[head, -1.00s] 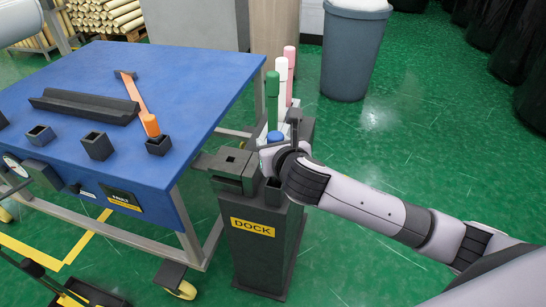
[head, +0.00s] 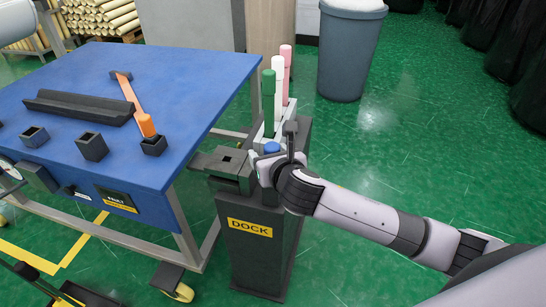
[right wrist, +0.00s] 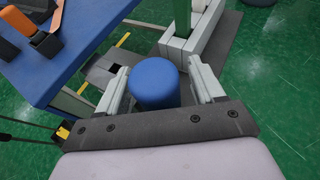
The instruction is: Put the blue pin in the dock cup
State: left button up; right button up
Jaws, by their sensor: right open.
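The blue pin (head: 272,147) shows only its top in the head view, behind my right gripper (head: 274,152). In the right wrist view the blue pin (right wrist: 155,82) stands between the two pale fingers of the right gripper (right wrist: 158,90). The fingers are apart, with a narrow gap beside the pin on each side. The pin's lower end is hidden, so I cannot tell what it rests in. The dark dock (head: 262,265) with a yellow DOCK label is below the gripper. I cannot make out the dock cup's opening behind my gripper. My left gripper is not in view.
Green (head: 268,95), white (head: 278,75) and pink (head: 287,65) pins stand in a pale rack behind the blue pin. A grey block with a square hole (head: 226,158) is left of it.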

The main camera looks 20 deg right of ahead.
jog(key=p+v, duration=0.3)
jog(key=v, duration=0.8)
jog(key=s+a+f+m+g+y, duration=0.3)
jog(key=s+f+m, duration=0.45)
jog(key=m, duration=0.75)
jog(key=s+d+f+m, duration=0.3)
jog(key=f+m, duration=0.2)
jog(key=m, duration=0.4)
jog(key=s+d+f+m, duration=0.3)
jog(key=f+m, duration=0.3)
jog(key=m, duration=0.3)
jog(key=shift+s+f+m, duration=0.2)
jog(key=shift+s+m, duration=0.2)
jog(key=shift+s, duration=0.3)
jog(key=shift+d, duration=0.1)
